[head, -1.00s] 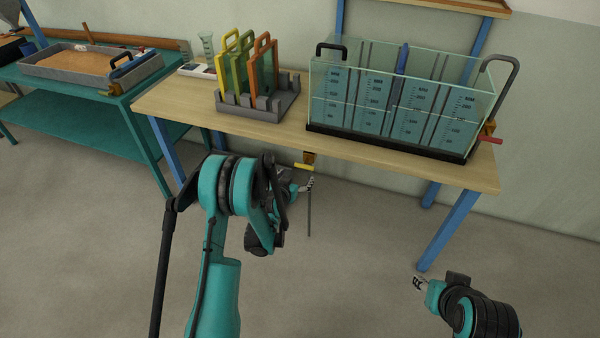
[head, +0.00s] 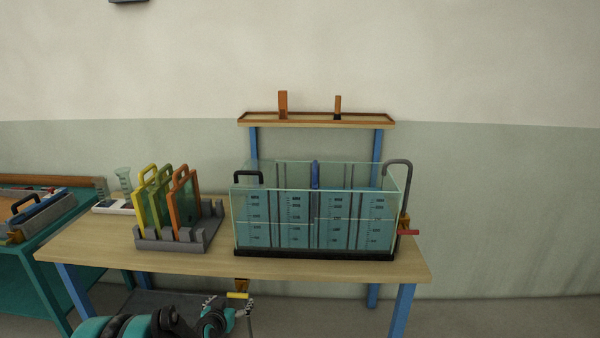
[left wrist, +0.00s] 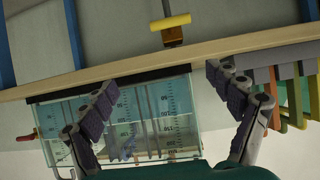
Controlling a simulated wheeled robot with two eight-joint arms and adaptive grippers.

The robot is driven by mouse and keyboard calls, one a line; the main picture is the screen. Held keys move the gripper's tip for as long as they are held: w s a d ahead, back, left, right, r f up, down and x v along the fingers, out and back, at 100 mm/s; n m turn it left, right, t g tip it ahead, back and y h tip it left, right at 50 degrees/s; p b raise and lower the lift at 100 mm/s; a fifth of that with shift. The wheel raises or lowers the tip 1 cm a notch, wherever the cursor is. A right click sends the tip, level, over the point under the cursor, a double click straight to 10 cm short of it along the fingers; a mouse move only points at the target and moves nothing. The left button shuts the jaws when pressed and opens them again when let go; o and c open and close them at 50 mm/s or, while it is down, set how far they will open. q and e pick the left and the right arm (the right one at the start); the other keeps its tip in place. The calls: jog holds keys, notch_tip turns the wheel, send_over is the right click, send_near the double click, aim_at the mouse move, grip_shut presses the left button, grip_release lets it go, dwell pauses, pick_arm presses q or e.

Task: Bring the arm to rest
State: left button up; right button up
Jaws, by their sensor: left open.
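My left gripper (head: 228,302) is low at the bottom of the head view, in front of the table's front edge and below the tabletop. In the left wrist view its two fingers (left wrist: 158,85) are spread apart with nothing between them. A yellow handle (head: 238,295) on a brown block hangs under the table's front edge, close to the gripper; it also shows in the left wrist view (left wrist: 170,22), apart from the fingers. My left arm is bent, its links partly cut off by the frame. My right gripper is out of view.
A glass tank (head: 270,225) with a blue divider (head: 315,176) and a red lever (head: 408,232) stands on the wooden table (head: 90,245). A grey rack (head: 155,244) holds yellow, green and orange framed panels to its left. A shelf (head: 315,122) is behind.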

pick_arm(q)
jog(key=s+d+r+g, duration=0.2)
jog(key=s+d+r, duration=0.1)
jog(key=s+r, duration=0.45)
jog(key=s+d+r+g, duration=0.1)
jog(key=s, duration=1.2)
jog(key=s+d+r+g, duration=0.1)
jog(key=s+r+g, duration=0.1)
jog(key=s, duration=1.1)
jog(key=shift+s+r+n+y, duration=0.15)
jog(key=shift+s+n+y, duration=0.15)
jog(key=shift+n+y, duration=0.1)
